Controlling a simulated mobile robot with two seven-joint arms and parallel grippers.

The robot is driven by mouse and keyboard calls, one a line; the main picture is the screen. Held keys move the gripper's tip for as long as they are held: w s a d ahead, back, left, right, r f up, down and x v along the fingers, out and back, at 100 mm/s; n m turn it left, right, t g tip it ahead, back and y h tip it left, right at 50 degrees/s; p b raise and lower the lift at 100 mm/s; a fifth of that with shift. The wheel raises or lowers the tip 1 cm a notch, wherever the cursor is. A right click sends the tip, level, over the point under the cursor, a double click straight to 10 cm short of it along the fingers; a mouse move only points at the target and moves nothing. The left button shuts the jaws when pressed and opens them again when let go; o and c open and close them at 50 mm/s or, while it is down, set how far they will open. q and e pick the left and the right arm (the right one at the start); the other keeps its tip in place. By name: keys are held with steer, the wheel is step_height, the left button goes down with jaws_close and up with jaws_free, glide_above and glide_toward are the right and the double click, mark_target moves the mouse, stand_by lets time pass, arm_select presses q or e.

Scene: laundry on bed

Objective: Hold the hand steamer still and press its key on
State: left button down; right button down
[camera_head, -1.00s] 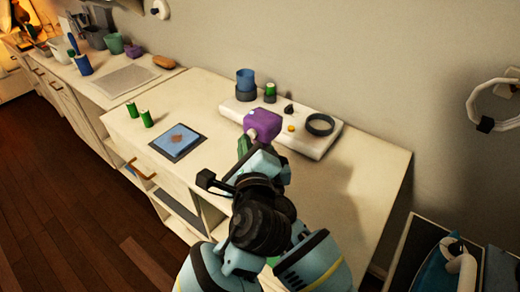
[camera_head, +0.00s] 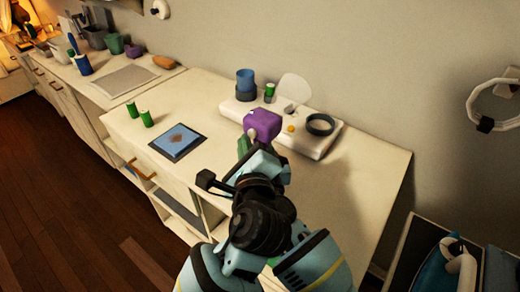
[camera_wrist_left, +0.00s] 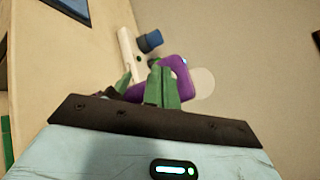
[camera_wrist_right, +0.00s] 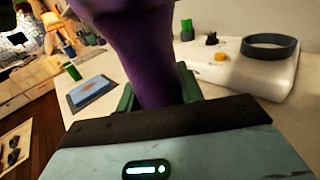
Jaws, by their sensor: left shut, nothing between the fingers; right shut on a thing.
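The purple hand steamer (camera_head: 262,124) is held above the table, in front of the white board; its handle fills the middle of the right wrist view (camera_wrist_right: 146,55). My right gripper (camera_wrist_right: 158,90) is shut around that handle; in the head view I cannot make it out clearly. My left gripper (camera_head: 244,146) is shut and empty, its green fingertips close against the steamer. In the left wrist view the shut fingers (camera_wrist_left: 163,88) overlap the purple loop, so contact is unclear. The key is hidden. A pale round puff (camera_head: 295,88) shows behind the steamer.
The table's right side is clear.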

arm_select(q)
steer(key=shift+a, duration=0.1)
steer(key=s+a, duration=0.1)
steer(key=s, duration=0.1)
steer(key=s+a, duration=0.2)
steer(key=shift+s+a, duration=0.2)
steer(key=shift+s, duration=0.2)
stand_by(0.4)
arm_select(e)
steer(key=c, duration=0.8)
jaws_free()
steer(key=shift+c, duration=0.2)
steer(key=s, duration=0.4)
steer(key=s+d, duration=0.1)
steer(key=s, duration=0.3)
steer(key=s+d, duration=0.1)
steer(key=s, duration=0.3)
